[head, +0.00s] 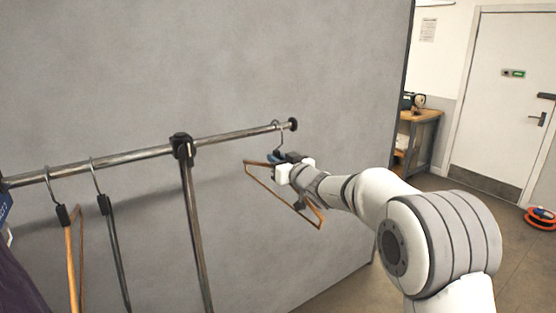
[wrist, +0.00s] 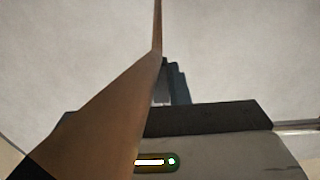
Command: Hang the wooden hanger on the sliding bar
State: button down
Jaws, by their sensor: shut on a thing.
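The wooden hanger (head: 256,162) is in my gripper (head: 276,160), tilted, with its right end lower. In the wrist view the hanger (wrist: 108,112) runs up through the jaws of my gripper (wrist: 165,85), which are shut on it. Its metal hook (head: 281,140) rises to the metal bar (head: 232,134), near the bar's right end. The hook's top overlaps the bar in the head view; I cannot tell whether it rests on it. The hook is not seen in the wrist view.
A black clamp (head: 182,147) joins the bar to an upright post (head: 194,225). A black end cap (head: 293,124) closes the bar's right end. A wooden hanger (head: 71,262) and a dark hanger (head: 115,245) hang at left. The bar between clamp and hook is clear.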

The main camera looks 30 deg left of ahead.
jog(key=shift+f, duration=0.2)
jog(key=c, duration=1.3)
grip_release()
